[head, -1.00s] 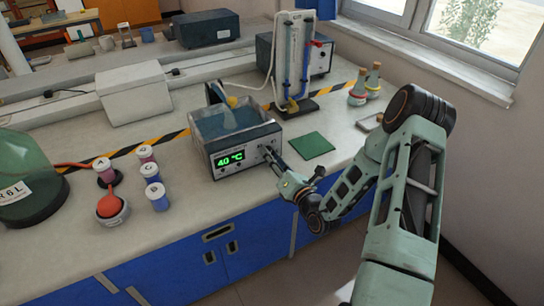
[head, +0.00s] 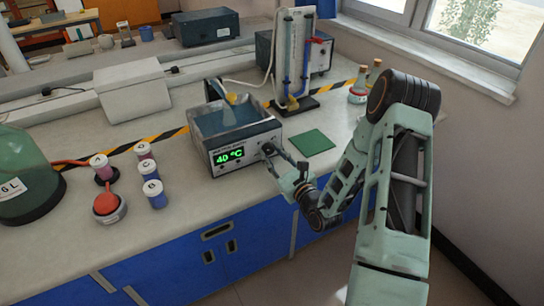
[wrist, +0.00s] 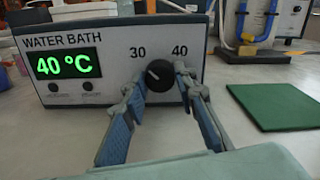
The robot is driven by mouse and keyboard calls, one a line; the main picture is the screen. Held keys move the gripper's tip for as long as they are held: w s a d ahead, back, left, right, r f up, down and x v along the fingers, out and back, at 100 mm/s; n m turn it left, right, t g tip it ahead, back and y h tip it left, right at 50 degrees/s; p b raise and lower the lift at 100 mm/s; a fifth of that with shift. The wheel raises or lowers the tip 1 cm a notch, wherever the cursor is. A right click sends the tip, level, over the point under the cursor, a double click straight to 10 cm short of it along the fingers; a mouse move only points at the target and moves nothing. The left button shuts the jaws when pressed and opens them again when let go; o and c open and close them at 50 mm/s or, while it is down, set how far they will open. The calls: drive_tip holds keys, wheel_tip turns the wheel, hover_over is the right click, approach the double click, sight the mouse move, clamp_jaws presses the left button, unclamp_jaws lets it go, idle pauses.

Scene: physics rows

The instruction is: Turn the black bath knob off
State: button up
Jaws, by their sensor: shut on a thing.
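The black bath knob (wrist: 160,75) is on the front panel of the water bath (wrist: 118,37), below the printed 30 and 40. A small pale mark shows on the knob's upper left. The bath's green display (wrist: 67,64) reads 40 °C. My gripper (wrist: 161,78) has one finger on each side of the knob and is shut on it. In the head view my gripper (head: 267,150) reaches the right end of the bath's front (head: 243,152); the knob is mostly hidden there.
Two small buttons (wrist: 71,87) sit under the display. A green mat (head: 312,142) lies to the right of the bath. Several small labelled pots (head: 154,193) and a red-bulbed flask (head: 107,205) stand to the left. Glass tubes on a stand (head: 296,60) rise behind.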

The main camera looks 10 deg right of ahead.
drive_tip(key=n+b, duration=0.2)
drive_tip(key=n, duration=0.1)
drive_tip(key=shift+f+n, duration=0.15)
drive_tip(key=shift+n, duration=0.25)
drive_tip(key=n+b, duration=0.4)
drive_tip(key=shift+f+n, duration=0.1)
drive_tip(key=shift+n, duration=0.2)
drive_tip(key=n+b, duration=0.5)
drive_tip(key=b, duration=0.1)
drive_tip(key=shift+r+n+b, duration=0.2)
drive_tip(key=shift+n+b, duration=0.8)
drive_tip(key=shift+b, duration=0.3)
drive_tip(key=shift+r, duration=0.1)
drive_tip(key=o, duration=1.2)
drive_tip(key=shift+c, duration=0.2)
drive_tip(key=shift+s+d, duration=0.1)
